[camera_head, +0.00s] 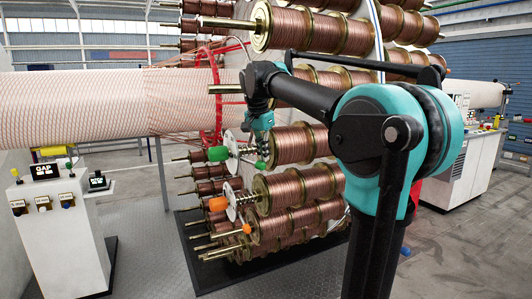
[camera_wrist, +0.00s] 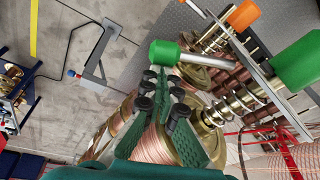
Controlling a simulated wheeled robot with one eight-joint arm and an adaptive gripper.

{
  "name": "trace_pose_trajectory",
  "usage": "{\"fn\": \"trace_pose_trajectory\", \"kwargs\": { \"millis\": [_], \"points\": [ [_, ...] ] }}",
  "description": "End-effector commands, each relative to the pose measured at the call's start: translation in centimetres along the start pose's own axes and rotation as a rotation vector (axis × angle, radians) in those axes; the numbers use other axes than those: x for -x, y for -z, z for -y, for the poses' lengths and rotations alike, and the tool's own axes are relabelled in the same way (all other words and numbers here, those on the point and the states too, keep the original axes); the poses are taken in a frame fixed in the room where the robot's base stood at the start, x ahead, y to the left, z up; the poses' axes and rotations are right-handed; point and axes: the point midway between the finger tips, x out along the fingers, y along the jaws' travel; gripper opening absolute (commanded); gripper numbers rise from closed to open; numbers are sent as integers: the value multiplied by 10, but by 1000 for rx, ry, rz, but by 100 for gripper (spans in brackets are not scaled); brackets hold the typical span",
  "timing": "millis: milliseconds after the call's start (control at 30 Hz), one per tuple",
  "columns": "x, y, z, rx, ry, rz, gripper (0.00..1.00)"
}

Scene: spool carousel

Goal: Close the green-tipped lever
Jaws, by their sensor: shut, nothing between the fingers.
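A green-tipped lever (camera_wrist: 165,53) shows in the wrist view as a green cylinder on a thin metal rod running right. A larger green knob (camera_wrist: 300,62) is at the right edge. In the head view one green tip (camera_head: 217,153) is left of the round plate, and another green piece (camera_head: 261,166) is below my gripper (camera_head: 262,126). My gripper (camera_wrist: 163,88) is shut and empty, its fingertips close to the smaller green tip. I cannot tell if they touch it. In the head view the fingers are small and partly lost against the copper spools.
Copper spools (camera_head: 292,145) on the carousel crowd the space behind and beside my gripper. An orange-tipped lever (camera_head: 217,204) sits lower, with a spring beside it. A white console (camera_head: 60,235) stands at left. Grey floor is open between console and carousel.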

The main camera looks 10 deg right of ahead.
Motion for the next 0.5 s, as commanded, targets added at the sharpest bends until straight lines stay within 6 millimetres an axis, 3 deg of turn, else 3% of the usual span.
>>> {"fn": "trace_pose_trajectory", "kwargs": {
  "millis": [200,500],
  "points": [
    [4,-17,-2,-173,-39,0,0],
    [7,-32,-1,-165,-37,1,0]
  ]
}}
